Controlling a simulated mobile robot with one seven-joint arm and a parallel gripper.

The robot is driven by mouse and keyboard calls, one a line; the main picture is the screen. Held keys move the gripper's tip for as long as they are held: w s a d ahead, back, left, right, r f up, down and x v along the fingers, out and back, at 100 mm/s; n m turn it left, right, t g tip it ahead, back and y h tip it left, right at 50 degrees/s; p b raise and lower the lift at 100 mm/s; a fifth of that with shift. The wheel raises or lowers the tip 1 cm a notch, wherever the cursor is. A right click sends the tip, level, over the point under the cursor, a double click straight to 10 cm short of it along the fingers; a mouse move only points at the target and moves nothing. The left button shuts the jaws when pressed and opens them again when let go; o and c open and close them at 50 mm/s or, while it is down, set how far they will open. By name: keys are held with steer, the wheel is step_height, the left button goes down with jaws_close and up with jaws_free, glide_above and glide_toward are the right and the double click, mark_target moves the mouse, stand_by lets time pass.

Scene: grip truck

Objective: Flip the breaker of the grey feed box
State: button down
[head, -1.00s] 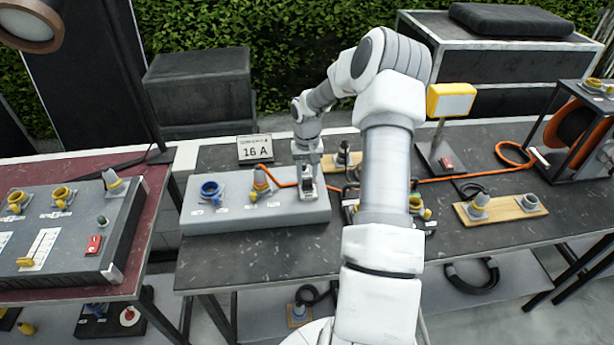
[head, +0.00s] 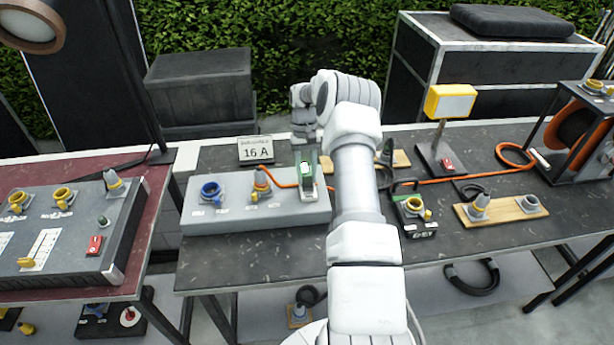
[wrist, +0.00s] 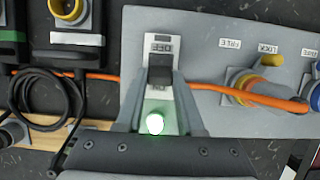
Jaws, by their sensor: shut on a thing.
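The grey feed box (head: 250,213) lies on the dark table left of my arm. Its breaker (head: 307,188) is at the box's right end. In the wrist view, the breaker's black lever (wrist: 160,73) stands between my fingertips, below an upside-down OFF label (wrist: 160,48). My gripper (wrist: 160,82) is shut on the lever. A green lamp (wrist: 155,124) glows on the breaker plate between the fingers. The fingers hide part of the lever, so its exact throw is hard to tell.
An orange cable (wrist: 265,99) runs from a plugged socket on the box. A blue socket (head: 211,190) is at its left. A black connector box (head: 411,208) and a yellow lamp (head: 451,102) are to the right.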

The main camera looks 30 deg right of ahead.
steer(key=shift+w+d+f+g+b, duration=0.2)
steer(key=shift+w+f+g+b, duration=0.05)
steer(key=shift+g+b, duration=0.3)
steer(key=shift+r+y, duration=0.15)
steer(key=shift+y, duration=0.15)
steer(key=c, duration=0.5)
jaws_free()
steer(key=shift+a, duration=0.1)
steer(key=r, duration=0.1)
steer(key=r+b, duration=0.1)
steer(key=r, duration=0.2)
steer(key=shift+s+d+r, duration=0.25)
steer(key=s+d+r, duration=0.2)
steer(key=s, duration=0.1)
steer(key=s+d+r+b, duration=0.1)
steer(key=s+d+r, duration=0.1)
steer(key=s, duration=0.1)
steer(key=s+d+r, duration=0.2)
steer(key=s, duration=0.1)
steer(key=shift+s+r+b, duration=0.15)
steer(key=shift+r+b, duration=0.1)
steer(key=shift+b, duration=0.1)
